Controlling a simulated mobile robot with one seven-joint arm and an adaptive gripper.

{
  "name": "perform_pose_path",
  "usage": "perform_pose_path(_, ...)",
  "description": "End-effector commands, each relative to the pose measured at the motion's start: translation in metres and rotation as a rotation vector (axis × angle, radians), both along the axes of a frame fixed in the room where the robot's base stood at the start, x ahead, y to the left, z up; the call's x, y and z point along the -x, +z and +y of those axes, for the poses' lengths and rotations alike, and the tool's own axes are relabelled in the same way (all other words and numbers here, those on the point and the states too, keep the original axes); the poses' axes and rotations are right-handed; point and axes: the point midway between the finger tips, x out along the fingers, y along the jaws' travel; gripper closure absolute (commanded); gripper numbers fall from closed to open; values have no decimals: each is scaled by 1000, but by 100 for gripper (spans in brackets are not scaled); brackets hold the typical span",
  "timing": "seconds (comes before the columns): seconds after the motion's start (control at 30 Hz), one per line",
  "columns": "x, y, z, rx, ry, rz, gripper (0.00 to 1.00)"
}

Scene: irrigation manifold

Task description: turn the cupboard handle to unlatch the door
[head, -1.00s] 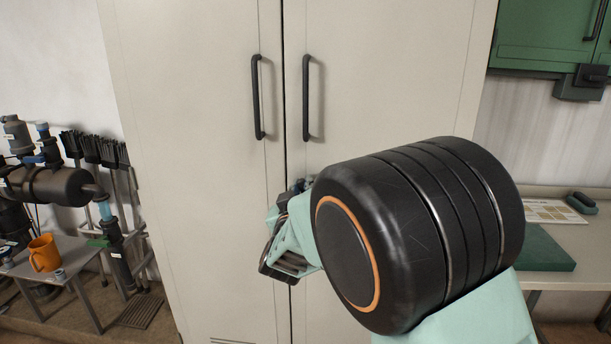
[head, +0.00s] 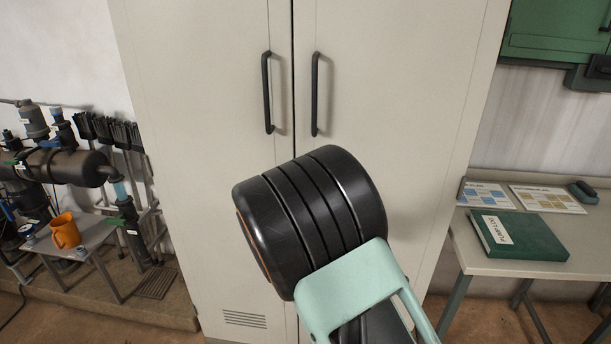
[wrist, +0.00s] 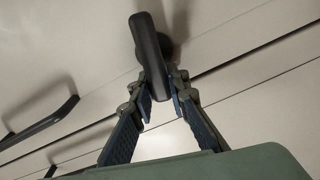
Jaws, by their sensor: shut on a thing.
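The tall cream cupboard (head: 200,160) stands ahead with both doors flush at the centre seam. In the wrist view, a dark turning handle (wrist: 146,45) stands out from a round base near the dark seam, tilted from the seam line. My gripper (wrist: 161,100) is shut on this handle, with one finger on each side of its lower end. In the head view, my black arm joint and pale green link hide the gripper and the turning handle. Two dark fixed bar pulls, left (head: 267,92) and right (head: 315,94), flank the seam higher up.
At left, a low table with an orange mug (head: 65,231) stands by dark pipework (head: 70,165) and brushes. At right, a bench (head: 470,250) holds a green book (head: 517,235) and cards, below a green wall cabinet (head: 555,35). Some floor is clear between cupboard and bench.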

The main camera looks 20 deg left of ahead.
Motion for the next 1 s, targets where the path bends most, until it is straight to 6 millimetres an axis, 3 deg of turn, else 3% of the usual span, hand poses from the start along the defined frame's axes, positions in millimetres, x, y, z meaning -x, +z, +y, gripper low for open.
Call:
perform_pose_path(0.4,0,-5,1,199,0,-48,100)
perform_pose_path(0.97,0,-7,0,232,0,-56,100)
perform_pose_path(1.0,0,-7,0,233,0,-55,84)
